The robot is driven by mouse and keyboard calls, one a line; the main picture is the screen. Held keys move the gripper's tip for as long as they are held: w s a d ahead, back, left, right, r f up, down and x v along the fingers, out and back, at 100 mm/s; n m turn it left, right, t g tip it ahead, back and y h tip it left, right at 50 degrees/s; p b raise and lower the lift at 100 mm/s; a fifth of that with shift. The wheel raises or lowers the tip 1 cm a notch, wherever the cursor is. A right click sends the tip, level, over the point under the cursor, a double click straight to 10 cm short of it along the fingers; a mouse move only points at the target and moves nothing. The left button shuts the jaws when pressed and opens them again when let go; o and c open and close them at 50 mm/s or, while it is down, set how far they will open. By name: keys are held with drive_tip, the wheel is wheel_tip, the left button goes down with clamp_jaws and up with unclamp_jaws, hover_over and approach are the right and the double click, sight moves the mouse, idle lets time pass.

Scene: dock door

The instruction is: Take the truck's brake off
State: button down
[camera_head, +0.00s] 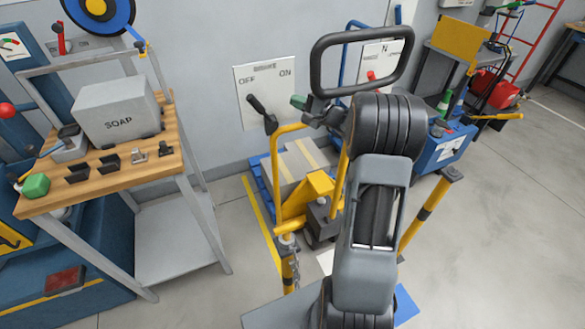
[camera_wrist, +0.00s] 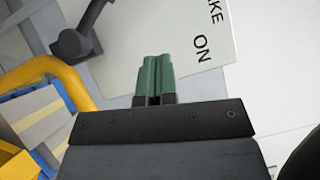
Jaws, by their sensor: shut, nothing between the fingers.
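A white wall panel (camera_head: 243,82) is marked OFF at left and ON at right, under a partly legible word ending in KE. A dark lever (camera_head: 262,113) on it slants from below OFF down to the right. The lever (camera_wrist: 78,42) and panel (camera_wrist: 165,35) also show in the wrist view. My gripper (camera_head: 299,102) has green fingertips, is shut and empty, and is right of the lever, apart from it in the picture. The fingertips (camera_wrist: 154,75) point towards the panel. A yellow pallet truck (camera_head: 318,186) stands below, partly hidden by my arm.
A second panel (camera_head: 398,50) with a red lever (camera_head: 371,76) is at right, partly behind a dark loop handle (camera_head: 318,50). A wooden-topped bench (camera_head: 120,176) with a SOAP box (camera_head: 117,110) stands left. A blue cart (camera_head: 428,155) is at right. Floor is clear at far right.

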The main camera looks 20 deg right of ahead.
drive_tip(key=v, duration=1.7)
drive_tip(key=s+a+n+g+y+p, duration=0.1)
drive_tip(key=s+a+n+g+p, duration=0.2)
drive_tip(key=a+g, duration=0.95)
drive_tip(key=s+a+r+n+g+h+p, duration=0.1)
drive_tip(key=s+a+n+h+p, duration=0.3)
drive_tip(key=s+a+n+h, duration=0.4)
drive_tip(key=shift+s+a+r+n+h, duration=0.5)
drive_tip(key=shift+s+a+h, duration=0.5)
drive_tip(key=shift+s+a, duration=0.55)
drive_tip(key=shift+d+g, duration=0.1)
drive_tip(key=shift+g, duration=0.15)
drive_tip(key=shift+r, duration=0.15)
wheel_tip(320, 180, up, 8)
drive_tip(key=n+t+h+p, duration=0.1)
drive_tip(key=p, duration=0.6)
drive_tip(key=shift+s, duration=0.35)
